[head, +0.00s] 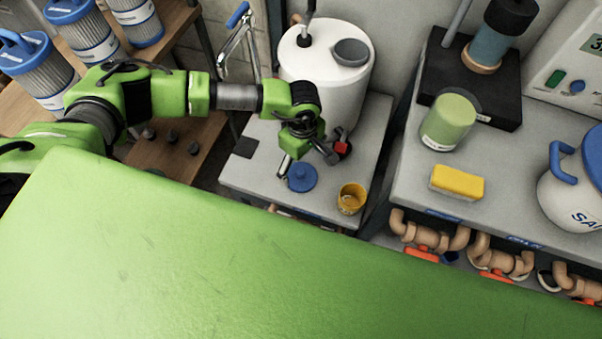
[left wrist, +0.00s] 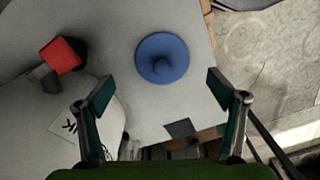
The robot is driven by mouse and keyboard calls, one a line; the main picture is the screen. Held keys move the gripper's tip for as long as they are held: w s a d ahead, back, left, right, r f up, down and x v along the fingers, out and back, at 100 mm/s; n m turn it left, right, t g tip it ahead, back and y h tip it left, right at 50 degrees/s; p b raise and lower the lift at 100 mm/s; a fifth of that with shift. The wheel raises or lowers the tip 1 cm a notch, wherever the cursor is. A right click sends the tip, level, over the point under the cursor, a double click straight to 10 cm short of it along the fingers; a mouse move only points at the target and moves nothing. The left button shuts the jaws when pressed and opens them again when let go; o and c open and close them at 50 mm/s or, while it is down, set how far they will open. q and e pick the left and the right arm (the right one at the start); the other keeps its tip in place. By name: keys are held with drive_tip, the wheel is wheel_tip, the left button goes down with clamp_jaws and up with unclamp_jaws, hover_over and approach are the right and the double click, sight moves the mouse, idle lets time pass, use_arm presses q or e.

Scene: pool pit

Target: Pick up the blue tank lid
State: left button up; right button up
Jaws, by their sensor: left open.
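The blue tank lid (head: 302,177) is a round disc with a small raised knob. It lies flat on the grey platform in front of the white tank (head: 328,88). In the left wrist view the lid (left wrist: 162,58) shows whole, beyond and between the two fingertips. My left gripper (head: 306,163) hangs over the lid with its fingers spread; in the left wrist view the gripper (left wrist: 160,88) is open and empty. My right gripper is not in view.
A yellow cup (head: 351,198) stands to the right of the lid. A red-handled valve (head: 341,148) sits by the tank's base. A dark square (head: 244,148) lies to the left. A grey bench with a yellow sponge (head: 457,183) is at right.

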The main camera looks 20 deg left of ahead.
sight(301, 172)
use_arm(q)
drive_tip(key=f, duration=0.2)
drive_tip(key=f+p, duration=0.1)
drive_tip(key=shift+s+a+f, duration=0.1)
drive_tip(key=shift+s+f, duration=0.1)
drive_tip(key=shift+f, duration=0.7)
clamp_jaws()
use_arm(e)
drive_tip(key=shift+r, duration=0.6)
